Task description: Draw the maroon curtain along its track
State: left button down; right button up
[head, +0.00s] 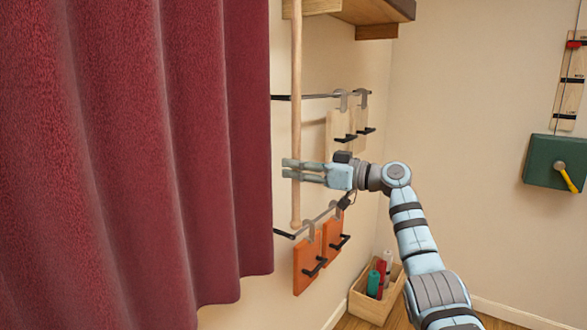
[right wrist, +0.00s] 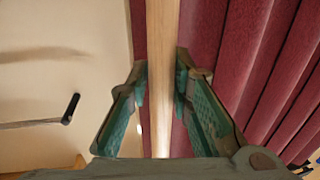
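The maroon curtain (head: 130,150) hangs in folds over the left of the head view, its right edge just left of a pale wooden rod (head: 296,90). The rod hangs upright, with a rounded lower end. My right gripper (head: 292,171) reaches in from the right and has its fingers on either side of the rod, above its lower end. In the right wrist view, the rod (right wrist: 163,60) fills the space between the fingertips, and the curtain (right wrist: 265,60) is on the right. The curtain's track is out of view. My left gripper is not in view.
Behind the rod, rails carry pale wooden boards (head: 340,131) and orange boards (head: 307,265). A wooden shelf (head: 370,12) is above. A wooden box (head: 368,306) of coloured cylinders stands on the floor. A green box with a yellow lever (head: 567,180) is on the right wall.

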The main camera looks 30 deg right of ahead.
jog(key=o, duration=0.3)
jog(key=shift+d, duration=0.15)
jog(key=shift+o, duration=0.3)
jog(key=shift+w+d, duration=0.1)
jog(key=shift+w, duration=0.05)
jog(key=v, duration=1.2)
jog(key=shift+f, duration=0.15)
